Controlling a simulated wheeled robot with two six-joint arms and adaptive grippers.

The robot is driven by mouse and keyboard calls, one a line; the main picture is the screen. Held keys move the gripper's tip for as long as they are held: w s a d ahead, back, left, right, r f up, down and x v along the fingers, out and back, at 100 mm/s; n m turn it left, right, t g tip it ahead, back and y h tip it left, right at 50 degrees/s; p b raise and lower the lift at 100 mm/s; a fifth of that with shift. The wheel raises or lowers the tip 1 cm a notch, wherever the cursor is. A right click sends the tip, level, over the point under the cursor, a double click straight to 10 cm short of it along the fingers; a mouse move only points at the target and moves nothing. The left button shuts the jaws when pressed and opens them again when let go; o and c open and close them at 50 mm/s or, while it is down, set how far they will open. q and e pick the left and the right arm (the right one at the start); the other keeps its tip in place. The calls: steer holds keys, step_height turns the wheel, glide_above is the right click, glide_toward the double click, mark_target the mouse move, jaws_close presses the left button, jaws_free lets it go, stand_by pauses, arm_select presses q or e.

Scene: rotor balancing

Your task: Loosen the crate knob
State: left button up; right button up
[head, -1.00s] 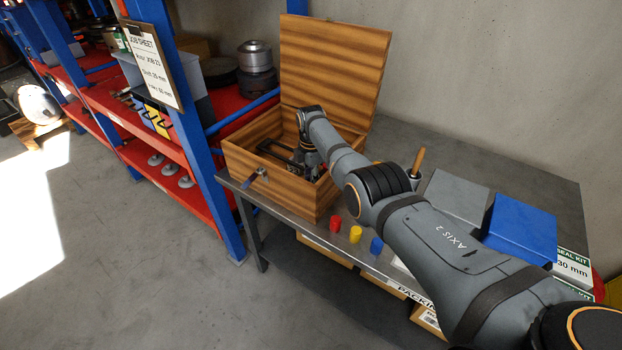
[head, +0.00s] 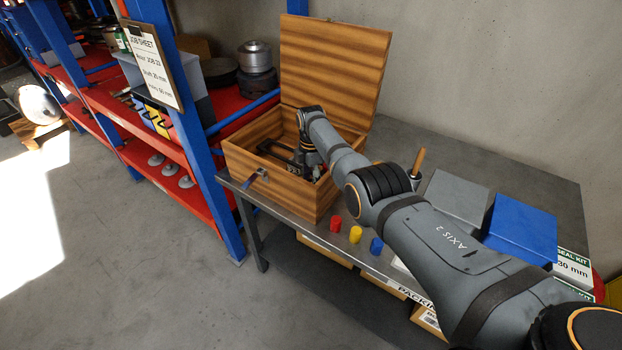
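The wooden crate (head: 317,205) stands at the left end of the metal bench with its lid (head: 335,65) raised. I cannot make out a knob; the inside of the crate is largely hidden. My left gripper is out of view.
Red (head: 335,224), yellow (head: 355,234) and blue (head: 376,245) small pieces sit along the bench's front edge. A grey box (head: 457,195) and a blue box (head: 522,230) stand to the right. A blue-posted shelf (head: 222,190) adjoins the crate on the left.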

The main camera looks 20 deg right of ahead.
step_height(320, 180, up, 12)
stand_by(0.5)
